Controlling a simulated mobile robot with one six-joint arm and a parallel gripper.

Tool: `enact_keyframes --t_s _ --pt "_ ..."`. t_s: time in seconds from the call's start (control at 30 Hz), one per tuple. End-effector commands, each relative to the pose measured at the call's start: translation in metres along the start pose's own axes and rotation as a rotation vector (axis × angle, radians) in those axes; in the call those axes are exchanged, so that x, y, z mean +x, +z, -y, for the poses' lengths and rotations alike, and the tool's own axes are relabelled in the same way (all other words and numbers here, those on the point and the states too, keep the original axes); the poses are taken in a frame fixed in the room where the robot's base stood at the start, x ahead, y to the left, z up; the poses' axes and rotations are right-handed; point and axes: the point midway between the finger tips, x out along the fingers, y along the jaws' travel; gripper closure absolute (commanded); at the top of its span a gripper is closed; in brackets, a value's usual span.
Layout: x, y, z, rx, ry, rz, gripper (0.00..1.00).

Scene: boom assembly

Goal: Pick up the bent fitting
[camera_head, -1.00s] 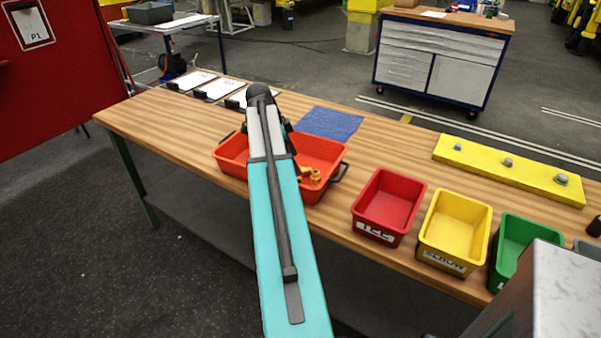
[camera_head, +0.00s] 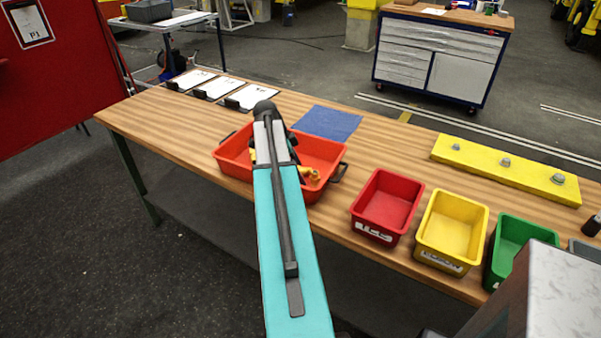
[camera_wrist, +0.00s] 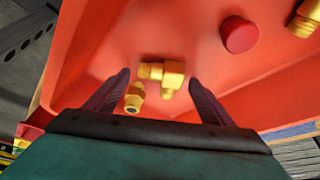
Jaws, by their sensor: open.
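The bent fitting, a brass elbow (camera_wrist: 168,76), lies on the floor of the orange-red tray (camera_head: 233,160) on the bench. In the wrist view it lies beyond and between the two fingers of my gripper (camera_wrist: 157,82). The fingers are spread apart, with nothing seen clamped between them. A second, straight brass fitting (camera_wrist: 134,98) lies just to the left of the elbow, close to the left finger. In the head view my arm hides much of the tray and my gripper, and some brass pieces (camera_head: 309,175) show to its right.
In the tray are also a red round cap (camera_wrist: 239,35) and another brass fitting (camera_wrist: 306,20). Red (camera_head: 377,232), yellow (camera_head: 440,256) and green (camera_head: 498,270) bins stand right of the tray. A blue cloth (camera_head: 327,122) and clipboards lie behind it.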

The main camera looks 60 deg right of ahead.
Motion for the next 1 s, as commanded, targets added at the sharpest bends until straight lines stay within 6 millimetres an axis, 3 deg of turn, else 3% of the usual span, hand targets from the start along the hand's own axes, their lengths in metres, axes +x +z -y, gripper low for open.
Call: enact_keyframes --t_s 0.23,0.53,1.0 --pt "-0.0004 0.0004 0.0001 -0.001 0.000 0.000 0.24" --pt "-0.0006 0.0007 0.0000 -0.001 0.000 0.000 0.73" --pt "-0.0071 -0.0017 0.0008 -0.001 -0.002 -0.001 0.74"
